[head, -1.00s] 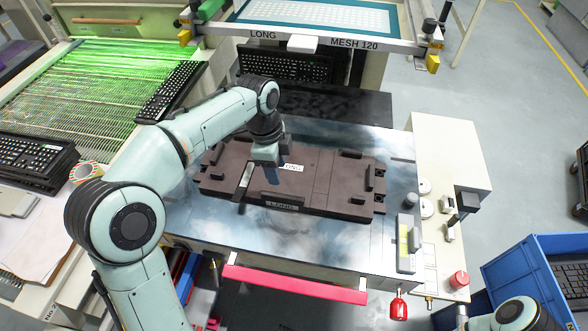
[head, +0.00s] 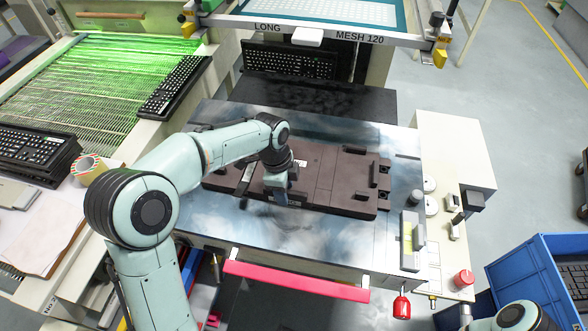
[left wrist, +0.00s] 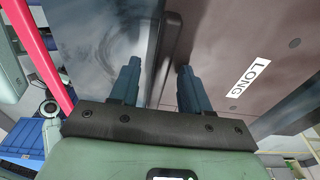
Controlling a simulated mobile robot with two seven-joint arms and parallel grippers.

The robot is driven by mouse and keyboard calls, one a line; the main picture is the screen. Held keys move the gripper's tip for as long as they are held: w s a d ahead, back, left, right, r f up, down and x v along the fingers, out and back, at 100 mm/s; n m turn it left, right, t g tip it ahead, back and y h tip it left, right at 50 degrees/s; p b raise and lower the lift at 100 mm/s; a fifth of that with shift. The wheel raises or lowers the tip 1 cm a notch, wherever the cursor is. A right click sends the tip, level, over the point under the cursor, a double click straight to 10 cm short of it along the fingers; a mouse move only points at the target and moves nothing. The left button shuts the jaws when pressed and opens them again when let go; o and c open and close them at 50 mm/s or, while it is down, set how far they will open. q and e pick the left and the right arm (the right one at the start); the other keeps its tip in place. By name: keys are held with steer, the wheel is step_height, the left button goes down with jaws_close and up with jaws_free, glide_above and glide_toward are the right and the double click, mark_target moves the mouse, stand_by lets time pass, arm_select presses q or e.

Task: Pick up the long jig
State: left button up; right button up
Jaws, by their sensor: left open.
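The long jig (head: 340,178) is a flat dark brown plate with raised blocks and handles. It lies on the shiny metal bed of the printing machine. My left gripper (head: 279,198) is at the middle of the jig's near edge, fingers pointing down, and hides part of that edge. In the left wrist view the gripper (left wrist: 157,84) is open. A raised handle bar (left wrist: 171,48) on the jig's edge shows in the gap between its two fingers. A white LONG label (left wrist: 249,77) is on the jig to the right. My right gripper is out of view.
A red bar (head: 295,281) runs along the machine's front. Knobs and a small control block (head: 412,240) stand right of the jig. The screen frame marked LONG, MESH 120 (head: 320,35) is behind. A blue crate (head: 545,275) stands at lower right.

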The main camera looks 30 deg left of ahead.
arm_select(q)
jaws_close()
steer(key=shift+w+r, duration=0.1)
steer(key=shift+r, duration=0.05)
stand_by(1.1)
